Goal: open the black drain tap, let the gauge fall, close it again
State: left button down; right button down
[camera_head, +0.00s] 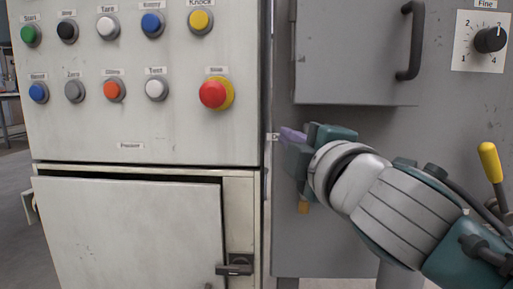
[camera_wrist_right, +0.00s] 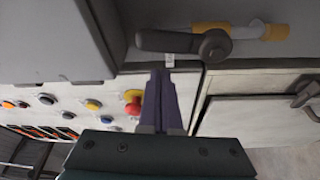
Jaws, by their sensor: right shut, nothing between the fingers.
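The drain tap shows in the right wrist view as a dark lever (camera_wrist_right: 170,41) with a round hub, on a brass-yellow pipe (camera_wrist_right: 276,32). The lever lies roughly in line with the pipe, pointing left in that view. In the head view only a brass end (camera_head: 304,207) shows below my right gripper; the lever is hidden by the gripper. My right gripper (camera_head: 291,136) is shut and empty, its purple fingers (camera_wrist_right: 164,98) close to the lever but seemingly apart from it. The gauge is not in view. My left gripper is not in view.
A pale cabinet with several push buttons stands left, including a red mushroom button (camera_head: 213,94). Its lower door (camera_head: 130,235) has a dark latch (camera_head: 236,265). A grey box with a black handle (camera_head: 412,40) juts out above my gripper. A yellow-handled lever (camera_head: 491,162) and a dial (camera_head: 490,40) are right.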

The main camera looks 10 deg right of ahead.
jog(key=shift+s+d+f, duration=0.1)
jog(key=shift+s+d, duration=0.1)
jog(key=shift+d, duration=0.35)
jog(key=shift+s+d+f, duration=0.1)
jog(key=shift+s+d, duration=0.1)
jog(key=shift+d, duration=0.3)
jog(key=shift+d+b, duration=0.15)
jog(key=shift+b, duration=0.2)
